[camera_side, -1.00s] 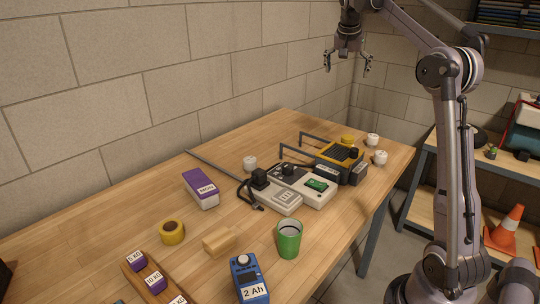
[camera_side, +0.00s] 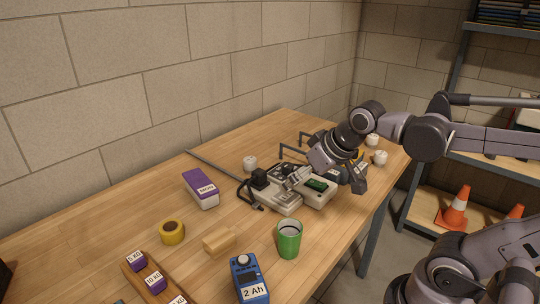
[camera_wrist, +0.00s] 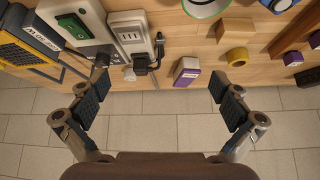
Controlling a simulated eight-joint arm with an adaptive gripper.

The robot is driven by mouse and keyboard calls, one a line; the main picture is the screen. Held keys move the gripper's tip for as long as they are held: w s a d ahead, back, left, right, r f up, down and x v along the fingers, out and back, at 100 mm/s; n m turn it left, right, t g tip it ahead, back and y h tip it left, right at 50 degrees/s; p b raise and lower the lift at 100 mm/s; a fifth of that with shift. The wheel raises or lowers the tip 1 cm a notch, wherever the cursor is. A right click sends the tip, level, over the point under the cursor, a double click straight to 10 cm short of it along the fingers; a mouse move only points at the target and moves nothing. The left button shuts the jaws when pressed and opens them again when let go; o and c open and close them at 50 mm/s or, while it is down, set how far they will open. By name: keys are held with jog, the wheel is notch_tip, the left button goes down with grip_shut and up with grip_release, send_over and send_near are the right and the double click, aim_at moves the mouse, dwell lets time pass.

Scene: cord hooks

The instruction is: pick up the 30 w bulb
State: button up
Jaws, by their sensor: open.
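Three small white rounded things that look like bulbs stand on the wooden table in the side view: one (camera_side: 250,162) left of the grey devices, and two (camera_side: 372,139) (camera_side: 380,157) near the far right corner. Their wattage marks are too small to read, so I cannot tell which is 30 w. One small white bulb (camera_wrist: 129,74) shows in the wrist view beside the black plug. My gripper (camera_side: 327,182) is open and empty, low over the grey devices. In the wrist view its fingers (camera_wrist: 160,95) are wide apart, with the bulb lying between them in the picture.
Grey devices with a black plug (camera_side: 259,178) and cord lie under my gripper. A purple box (camera_side: 200,188), yellow tape roll (camera_side: 172,232), wooden block (camera_side: 219,240), green cup (camera_side: 289,238) and blue 2 Ah battery (camera_side: 249,280) stand nearer. The table's left middle is fairly clear.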

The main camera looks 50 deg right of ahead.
jog(key=shift+n+y, duration=0.4)
jog(key=shift+n, duration=0.3)
jog(key=s+a+f, duration=0.1)
jog(key=f, duration=0.1)
jog(key=s+a+f, duration=0.1)
jog(key=shift+s+a+f, duration=0.4)
jog(key=c, duration=0.6)
jog(key=shift+w+d, duration=0.1)
